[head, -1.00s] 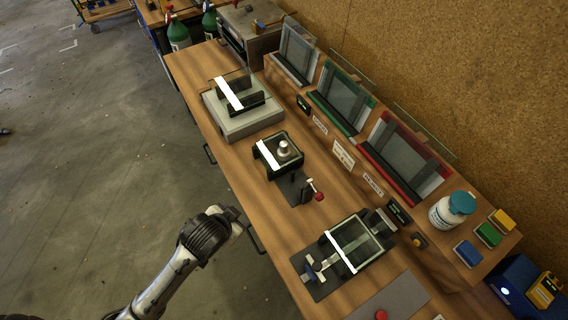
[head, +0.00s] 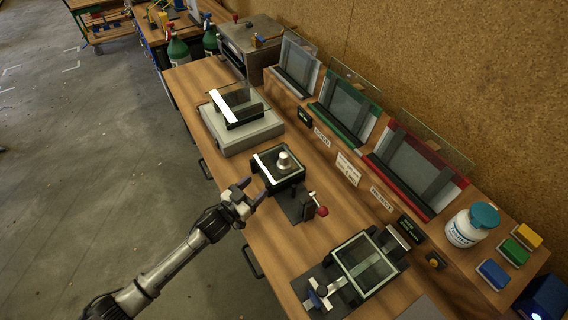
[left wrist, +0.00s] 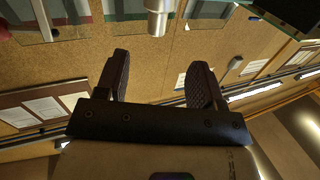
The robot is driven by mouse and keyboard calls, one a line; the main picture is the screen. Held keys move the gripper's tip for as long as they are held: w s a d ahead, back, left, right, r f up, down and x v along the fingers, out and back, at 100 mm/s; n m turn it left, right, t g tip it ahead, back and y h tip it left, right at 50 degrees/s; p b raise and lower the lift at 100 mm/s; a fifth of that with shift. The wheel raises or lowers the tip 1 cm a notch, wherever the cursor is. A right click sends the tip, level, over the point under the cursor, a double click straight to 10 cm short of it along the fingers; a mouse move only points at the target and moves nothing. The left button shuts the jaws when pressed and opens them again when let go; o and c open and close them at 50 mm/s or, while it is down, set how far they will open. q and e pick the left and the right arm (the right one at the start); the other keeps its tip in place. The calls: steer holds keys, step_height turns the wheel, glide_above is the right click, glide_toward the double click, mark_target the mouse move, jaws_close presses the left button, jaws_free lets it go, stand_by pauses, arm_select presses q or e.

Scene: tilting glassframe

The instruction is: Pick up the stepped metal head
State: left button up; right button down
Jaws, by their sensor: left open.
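The stepped metal head (head: 284,161) is a small silvery stepped cylinder standing upright on the glass-topped black fixture (head: 268,176) in the middle of the bench. It also shows at the top of the left wrist view (left wrist: 158,18), beyond the fingers and cut off by the frame edge. My left gripper (head: 252,194) is open and empty, just left of the fixture and apart from the metal head. In the left wrist view its two dark fingers (left wrist: 160,85) stand apart with nothing between them. My right gripper is in neither view.
A grey box with a glass frame (head: 240,135) stands behind the fixture. A red-knobbed lever (head: 321,211) is at its near side. Another glass frame with a clamp (head: 362,265) is nearer. Grey, green and red racks line the back. A white bottle (head: 464,234) stands at right.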

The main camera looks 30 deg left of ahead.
mark_target(281, 162)
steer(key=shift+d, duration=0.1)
arm_select(q)
steer(key=shift+n, duration=0.3)
steer(key=x, duration=0.8)
steer(key=shift+d+r, duration=0.25)
steer(key=shift+r, duration=0.1)
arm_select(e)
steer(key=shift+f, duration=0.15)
arm_select(q)
steer(key=shift+w, duration=0.6)
steer(key=shift+b+x, duration=0.3)
steer(key=shift+x, duration=1.95)
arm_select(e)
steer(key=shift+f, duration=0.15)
arm_select(q)
steer(key=shift+r, duration=0.2)
